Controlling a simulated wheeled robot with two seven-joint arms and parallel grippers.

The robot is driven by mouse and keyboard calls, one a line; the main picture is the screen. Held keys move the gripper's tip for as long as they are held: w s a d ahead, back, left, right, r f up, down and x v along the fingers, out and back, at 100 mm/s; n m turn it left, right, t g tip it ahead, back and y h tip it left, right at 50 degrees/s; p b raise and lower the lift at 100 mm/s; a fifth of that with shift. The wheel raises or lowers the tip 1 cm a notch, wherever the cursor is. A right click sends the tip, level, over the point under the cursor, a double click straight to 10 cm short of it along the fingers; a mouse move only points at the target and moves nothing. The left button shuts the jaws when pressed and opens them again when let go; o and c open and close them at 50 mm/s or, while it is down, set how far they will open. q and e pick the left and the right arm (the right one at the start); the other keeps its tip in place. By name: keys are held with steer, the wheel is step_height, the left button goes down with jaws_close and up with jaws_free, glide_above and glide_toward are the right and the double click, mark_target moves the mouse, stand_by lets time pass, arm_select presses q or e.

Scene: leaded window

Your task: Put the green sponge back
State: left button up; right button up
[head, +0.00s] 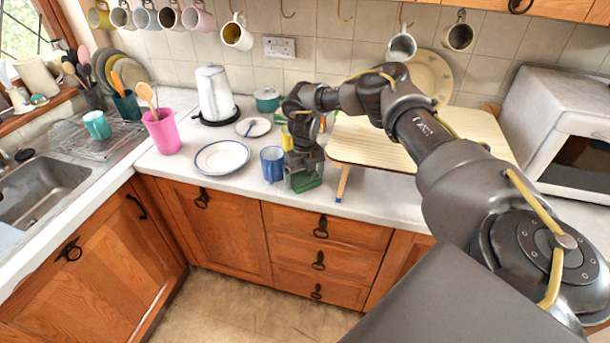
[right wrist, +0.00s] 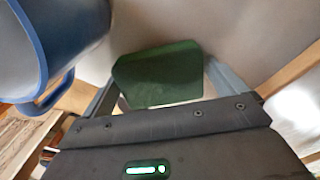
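The green sponge (right wrist: 158,75) is between the two fingers of my right gripper (right wrist: 160,78) in the right wrist view, its sides close against the fingertips. The frames do not show clearly whether the fingers press on it. In the head view my right gripper (head: 305,178) points down at the front of the counter. A strip of the sponge (head: 309,184) shows low between its fingers, and the rest is hidden. Whether it touches the counter I cannot tell. My left gripper is out of view.
A blue mug (head: 272,164) stands just left of the gripper, very near it in the right wrist view (right wrist: 45,45). A raised wooden board (head: 375,145) stands to the right. A blue-rimmed plate (head: 222,157), a pink cup (head: 162,132) and a sink (head: 45,190) lie farther left.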

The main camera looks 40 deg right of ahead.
mark_target(304, 176)
steer(key=shift+r, duration=0.1)
step_height(304, 176, up, 12)
steer(key=b, duration=0.2)
steer(key=shift+r, duration=0.15)
stand_by(0.4)
